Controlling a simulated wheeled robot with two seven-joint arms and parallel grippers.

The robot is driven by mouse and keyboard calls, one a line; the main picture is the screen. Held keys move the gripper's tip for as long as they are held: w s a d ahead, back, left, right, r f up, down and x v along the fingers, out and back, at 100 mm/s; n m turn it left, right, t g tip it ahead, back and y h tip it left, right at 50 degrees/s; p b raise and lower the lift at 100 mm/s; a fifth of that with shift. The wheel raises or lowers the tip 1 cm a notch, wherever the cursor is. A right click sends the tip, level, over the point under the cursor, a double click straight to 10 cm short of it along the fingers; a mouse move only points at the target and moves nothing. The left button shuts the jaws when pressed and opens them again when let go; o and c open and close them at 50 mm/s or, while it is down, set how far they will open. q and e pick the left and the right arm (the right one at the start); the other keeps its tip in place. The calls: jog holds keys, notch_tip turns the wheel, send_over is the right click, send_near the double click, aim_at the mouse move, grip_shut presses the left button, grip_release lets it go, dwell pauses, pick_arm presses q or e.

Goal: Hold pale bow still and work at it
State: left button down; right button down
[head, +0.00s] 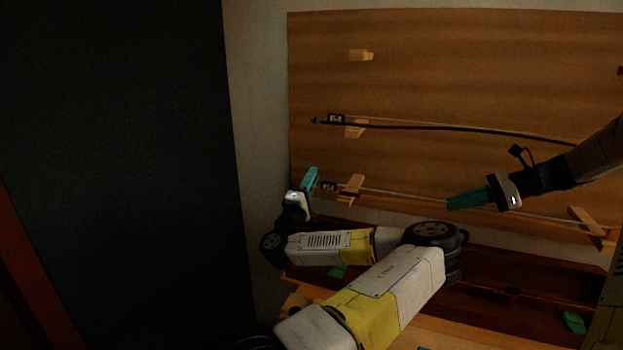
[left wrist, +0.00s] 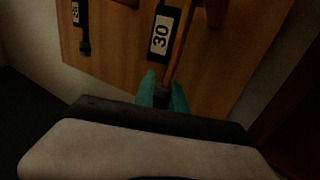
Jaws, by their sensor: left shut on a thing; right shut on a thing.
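The pale bow (head: 405,194) lies nearly level along the wooden wall panel, on pegs at its left (head: 351,187) and right (head: 583,218). Its frog end carries a black and white tag reading 30 (left wrist: 160,33). My left gripper (head: 309,180) is shut on the bow's left end, just past the frog; in the left wrist view its teal fingers (left wrist: 162,92) close around the dark end piece. My right gripper (head: 455,201) is shut on the bow's stick right of the middle. Its fingers hide that stretch of the stick.
A dark bow (head: 450,128) hangs above on the wooden panel (head: 480,65); its left part rests at a peg (head: 355,128). An empty peg (head: 361,55) is higher up. Below is a dark red-brown surface (head: 480,285) with green blocks (head: 573,322). A black panel (head: 110,150) fills the left.

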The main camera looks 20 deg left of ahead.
pick_arm(q)
jog(key=shift+w+f+g, duration=0.1)
jog(key=shift+f+g, duration=0.1)
jog(key=shift+g, duration=0.45)
jog(key=shift+f+g, duration=0.2)
jog(key=shift+g, duration=0.45)
jog(key=c, duration=1.3)
grip_release()
jog(key=shift+c, duration=0.2)
jog(key=s+f, duration=0.1)
jog(key=s, duration=0.6)
jog(key=shift+s, duration=0.2)
jog(key=shift+f, duration=0.1)
